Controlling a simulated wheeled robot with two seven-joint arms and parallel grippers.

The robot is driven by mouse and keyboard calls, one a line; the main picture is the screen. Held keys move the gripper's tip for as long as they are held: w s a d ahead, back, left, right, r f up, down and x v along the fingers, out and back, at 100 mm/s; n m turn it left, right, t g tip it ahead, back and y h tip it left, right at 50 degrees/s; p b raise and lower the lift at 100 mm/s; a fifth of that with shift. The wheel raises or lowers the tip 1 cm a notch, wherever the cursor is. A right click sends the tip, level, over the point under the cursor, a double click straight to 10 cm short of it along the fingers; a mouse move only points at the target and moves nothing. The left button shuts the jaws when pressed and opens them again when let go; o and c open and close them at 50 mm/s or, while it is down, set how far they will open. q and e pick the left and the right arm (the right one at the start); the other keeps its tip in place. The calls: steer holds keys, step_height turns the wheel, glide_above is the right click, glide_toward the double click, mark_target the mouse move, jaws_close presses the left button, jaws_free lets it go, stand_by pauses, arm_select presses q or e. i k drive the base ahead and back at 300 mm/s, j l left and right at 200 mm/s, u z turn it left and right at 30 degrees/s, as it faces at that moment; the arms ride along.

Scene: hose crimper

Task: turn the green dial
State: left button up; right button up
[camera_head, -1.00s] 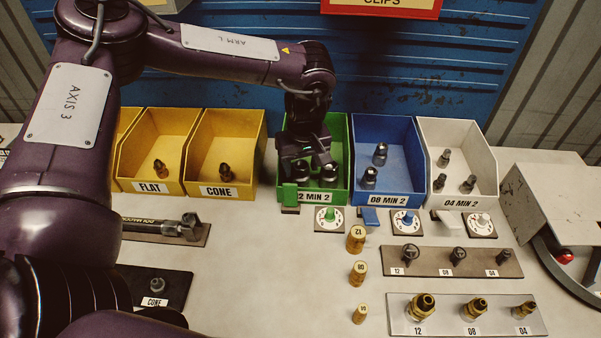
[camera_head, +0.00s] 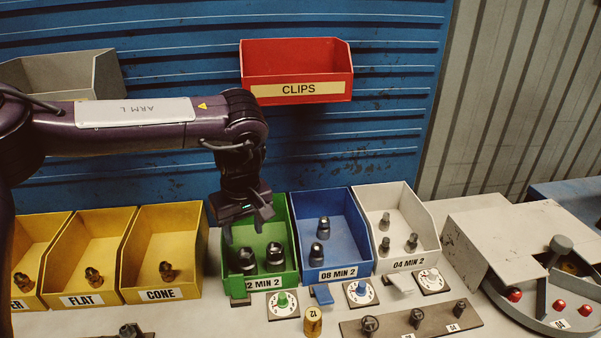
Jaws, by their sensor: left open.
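The green dial (camera_head: 282,301) is a green knob on a white marked disc, set on a small square plate on the bench. It sits just in front of the green bin (camera_head: 272,284), whose label partly reads "2 MIN 2". My left gripper (camera_head: 243,226) hangs over the left part of the green bin, fingers pointing down and apart, behind and above the dial. It does not touch the dial. Dark fittings (camera_head: 274,254) stand in the bin below it. My right gripper is not in view.
A blue bin (camera_head: 338,272) and a white bin (camera_head: 408,263) stand to the right, with a blue dial (camera_head: 360,291) and a white dial (camera_head: 431,279) in front. Yellow bins (camera_head: 160,294) stand left. A brass cylinder (camera_head: 312,321) is close in front of the green dial. A red bin (camera_head: 297,92) hangs above.

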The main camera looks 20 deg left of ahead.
mark_target(283, 302)
steer(key=k, duration=1.5)
